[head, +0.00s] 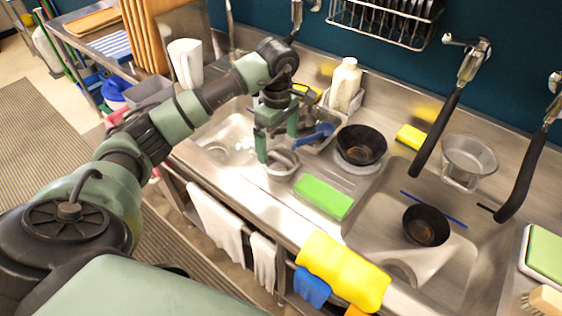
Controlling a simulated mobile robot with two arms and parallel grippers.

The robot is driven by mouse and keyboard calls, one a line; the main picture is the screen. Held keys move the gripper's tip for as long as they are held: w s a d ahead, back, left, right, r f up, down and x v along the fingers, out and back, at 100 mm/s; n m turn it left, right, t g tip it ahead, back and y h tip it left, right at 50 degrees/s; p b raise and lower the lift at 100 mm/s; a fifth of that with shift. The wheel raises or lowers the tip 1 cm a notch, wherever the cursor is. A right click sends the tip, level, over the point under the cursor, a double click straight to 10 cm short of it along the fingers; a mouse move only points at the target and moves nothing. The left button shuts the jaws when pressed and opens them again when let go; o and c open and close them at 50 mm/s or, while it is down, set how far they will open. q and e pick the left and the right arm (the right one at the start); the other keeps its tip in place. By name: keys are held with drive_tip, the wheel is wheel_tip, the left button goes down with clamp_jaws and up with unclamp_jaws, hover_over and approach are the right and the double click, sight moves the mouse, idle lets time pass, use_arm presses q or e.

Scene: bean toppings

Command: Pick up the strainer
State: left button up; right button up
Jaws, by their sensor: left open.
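A small round metal vessel (282,165), which looks like the strainer, stands on the steel counter between the two basins. Its mesh is too small to make out. My left gripper (277,147) is open, pointing down just above and at the far rim of this vessel. Its fingers hide part of the rim, and I cannot tell whether they touch it. My right gripper is not in view.
A blue-handled item (316,135) and a black bowl (361,145) are close right of the gripper. A green sponge (323,197) lies in front. A white bottle (345,84) stands behind. Another black bowl (426,226) sits in the right basin. Two black-handled taps hang over it.

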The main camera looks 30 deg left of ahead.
sight(278, 154)
use_arm(q)
drive_tip(key=shift+f, duration=0.7)
wheel_tip(278, 154, down, 5)
drive_tip(key=shift+r+p, duration=0.1)
drive_tip(key=shift+p, duration=0.7)
drive_tip(key=shift+f, duration=0.55)
drive_tip(key=c, duration=1.5)
drive_tip(key=shift+r, duration=0.25)
